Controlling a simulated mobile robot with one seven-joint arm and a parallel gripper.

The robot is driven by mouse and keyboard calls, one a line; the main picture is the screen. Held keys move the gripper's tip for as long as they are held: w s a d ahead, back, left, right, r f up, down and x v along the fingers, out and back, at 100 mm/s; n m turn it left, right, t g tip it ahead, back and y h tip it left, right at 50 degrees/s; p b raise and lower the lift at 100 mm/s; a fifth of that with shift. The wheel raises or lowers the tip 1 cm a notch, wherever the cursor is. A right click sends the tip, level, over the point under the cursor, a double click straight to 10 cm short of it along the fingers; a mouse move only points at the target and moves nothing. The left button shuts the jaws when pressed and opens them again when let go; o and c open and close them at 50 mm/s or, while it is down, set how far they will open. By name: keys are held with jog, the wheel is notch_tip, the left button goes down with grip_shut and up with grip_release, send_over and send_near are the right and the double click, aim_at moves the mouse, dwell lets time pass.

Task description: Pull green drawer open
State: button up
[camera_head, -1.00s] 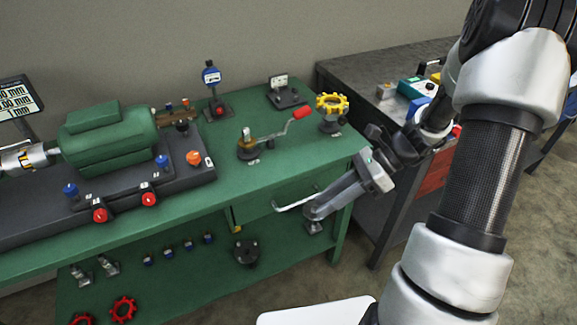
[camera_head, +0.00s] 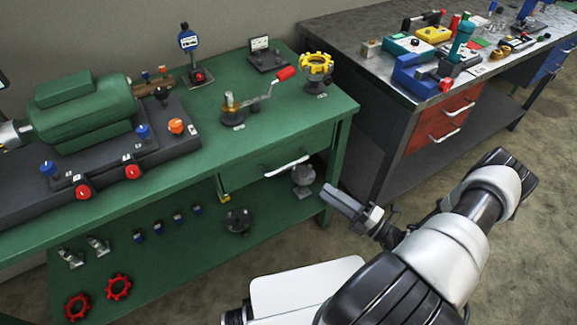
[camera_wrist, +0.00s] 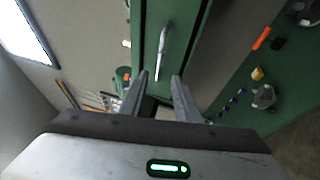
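The green drawer (camera_head: 262,178) sits under the top of the green workbench, at its right end, with a white bar handle (camera_head: 288,166) on its front. The drawer front looks flush with the bench. My gripper (camera_head: 330,192) is in front of the bench, to the right of and below the handle, apart from it. In the wrist view the two fingers of my gripper (camera_wrist: 158,88) stand apart with nothing between them. The handle (camera_wrist: 162,50) lies beyond the fingertips there, running lengthwise on the green drawer front (camera_wrist: 150,25).
The green workbench (camera_head: 205,105) carries a green motor (camera_head: 85,110), a crank with a red grip (camera_head: 285,73) and a yellow handwheel (camera_head: 316,64). Its lower shelf (camera_head: 180,262) holds small parts. A dark table (camera_head: 345,40) with red drawers (camera_head: 440,118) stands to the right.

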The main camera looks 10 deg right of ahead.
aim_at(289, 165)
jog(key=x, duration=1.5)
jog(key=shift+w+a+r, duration=0.1)
jog(key=shift+w+a, duration=0.05)
jog(key=shift+w, duration=0.05)
grip_shut()
